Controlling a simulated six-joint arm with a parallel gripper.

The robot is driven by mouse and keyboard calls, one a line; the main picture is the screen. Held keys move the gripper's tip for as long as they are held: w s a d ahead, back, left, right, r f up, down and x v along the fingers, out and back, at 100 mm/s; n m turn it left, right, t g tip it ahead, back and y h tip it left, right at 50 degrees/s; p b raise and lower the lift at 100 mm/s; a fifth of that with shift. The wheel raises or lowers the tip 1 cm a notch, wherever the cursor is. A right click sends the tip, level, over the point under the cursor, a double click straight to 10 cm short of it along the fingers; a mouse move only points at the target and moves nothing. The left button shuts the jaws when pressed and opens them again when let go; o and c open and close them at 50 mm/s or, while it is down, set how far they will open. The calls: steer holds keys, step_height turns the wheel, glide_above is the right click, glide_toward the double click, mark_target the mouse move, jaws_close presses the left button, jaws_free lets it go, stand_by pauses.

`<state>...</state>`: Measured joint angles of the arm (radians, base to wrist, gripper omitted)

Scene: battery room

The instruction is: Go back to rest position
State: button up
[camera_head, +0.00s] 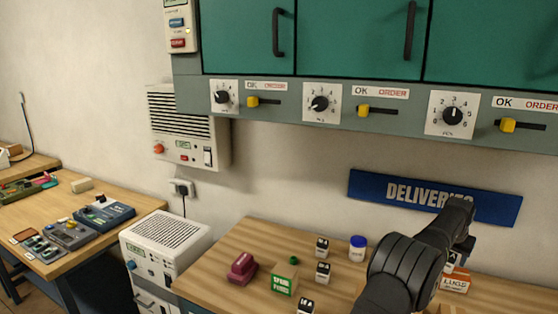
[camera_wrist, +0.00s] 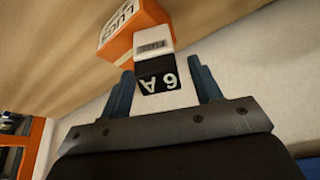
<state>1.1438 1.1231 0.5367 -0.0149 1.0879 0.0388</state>
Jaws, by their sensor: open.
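My gripper (camera_wrist: 162,70) is open in the wrist view, with its two blue fingers apart. A small white and black block marked "6A" (camera_wrist: 157,76) shows between the fingers, with a gap on each side. It is beside or on an orange and white lettered box (camera_wrist: 143,22); I cannot tell exactly how it rests. In the head view my dark arm reaches over the right part of the wooden table (camera_head: 225,262). The orange box (camera_head: 455,284) shows beyond the arm, and the arm partly hides the block there.
A blue-lidded jar (camera_head: 357,248), several small black and white blocks (camera_head: 322,272), a green-labelled box (camera_head: 284,280) and a maroon object (camera_head: 242,268) stand left of my arm. A blue "DELIVERIES" sign (camera_head: 370,187) is on the wall. Green cabinets (camera_head: 350,40) hang above.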

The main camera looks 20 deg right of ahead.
steer(key=shift+r, duration=0.25)
